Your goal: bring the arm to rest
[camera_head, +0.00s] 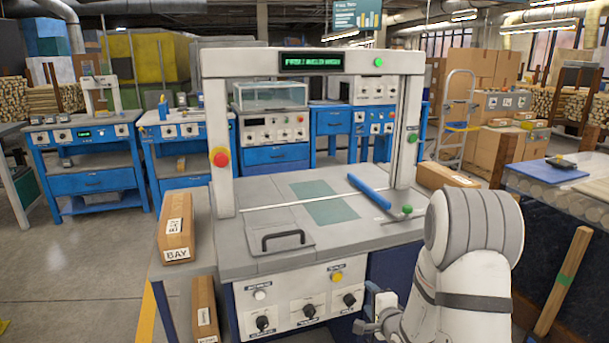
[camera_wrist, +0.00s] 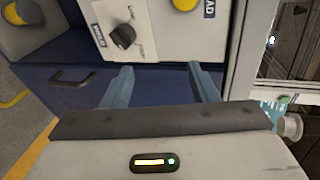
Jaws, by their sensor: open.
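My arm (camera_head: 470,235) is at the lower right of the head view, white and grey, bent down in front of the workstation. My gripper (camera_wrist: 160,75) shows in the wrist view with its two bluish fingers apart and nothing between them. In the head view it is small and partly hidden at the bottom, beside the front panel (camera_head: 297,305) of the workstation. In the wrist view the fingers point toward the dark blue cabinet front (camera_wrist: 70,78), below a white panel with a black knob (camera_wrist: 122,36).
The workstation's grey top (camera_head: 340,230) holds a blue bar (camera_head: 369,191) and a black handle (camera_head: 283,240). A white frame (camera_head: 217,130) with a red button stands over it. Cardboard boxes (camera_head: 175,225) are at left. A roller table (camera_head: 560,178) and wooden post (camera_head: 562,285) are at right.

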